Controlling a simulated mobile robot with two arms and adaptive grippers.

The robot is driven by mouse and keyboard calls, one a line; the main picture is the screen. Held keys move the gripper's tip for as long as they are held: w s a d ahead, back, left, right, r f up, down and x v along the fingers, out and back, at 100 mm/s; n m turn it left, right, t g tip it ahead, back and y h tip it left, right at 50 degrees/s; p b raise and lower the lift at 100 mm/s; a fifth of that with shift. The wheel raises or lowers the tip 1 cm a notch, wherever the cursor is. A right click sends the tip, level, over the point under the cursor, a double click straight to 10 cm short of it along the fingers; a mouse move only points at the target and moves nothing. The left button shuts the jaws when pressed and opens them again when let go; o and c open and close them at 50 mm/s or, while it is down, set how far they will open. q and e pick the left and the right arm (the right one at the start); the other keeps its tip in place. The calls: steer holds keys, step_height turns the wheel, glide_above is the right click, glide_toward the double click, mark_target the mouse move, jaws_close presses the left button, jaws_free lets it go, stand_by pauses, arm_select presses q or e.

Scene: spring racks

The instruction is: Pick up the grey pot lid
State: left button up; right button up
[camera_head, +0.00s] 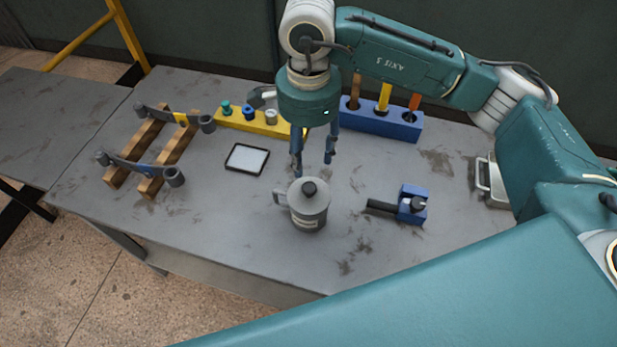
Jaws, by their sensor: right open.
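The grey pot lid (309,192) with a dark round knob sits on a grey pot (309,217) with a side handle and a pale label. The pot stands upright near the middle of the grey table. My right gripper (314,172) points down just above and behind the lid in the picture, its two blue fingers apart. It is open, with nothing between the fingers. I cannot tell the exact height of the fingertips over the knob. My left gripper is not in view.
A blue block with upright handles (380,122) and a yellow rack (250,122) stand behind. A wooden rack with dark bars (150,150) is at left. A dark-framed pad (247,158), a blue clamp-like block (412,205) and a metal tray (484,181) lie around the pot.

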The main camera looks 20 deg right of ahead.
mark_target(309, 187)
steer(key=f, duration=0.1)
steer(key=s+f, duration=0.1)
steer(key=f+p, duration=0.1)
steer(key=f, duration=0.1)
steer(key=shift+s+a, duration=0.15)
steer(key=shift+s, duration=0.15)
steer(key=shift+f+p, duration=0.2)
steer(key=shift+p, duration=0.1)
steer(key=f+p, duration=0.1)
steer(key=f, duration=0.2)
steer(key=f+p, duration=0.1)
steer(key=shift+s+a+f+p, duration=0.1)
steer(key=shift+s+f+p, duration=0.15)
steer(key=shift+p, duration=0.1)
steer(key=shift+f, duration=0.2)
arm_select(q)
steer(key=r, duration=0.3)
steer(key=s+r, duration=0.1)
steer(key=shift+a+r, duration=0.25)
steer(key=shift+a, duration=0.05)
arm_select(e)
steer(key=shift+w+f, duration=0.1)
steer(key=c, duration=1.1)
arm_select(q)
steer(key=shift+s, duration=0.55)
arm_select(e)
jaws_close()
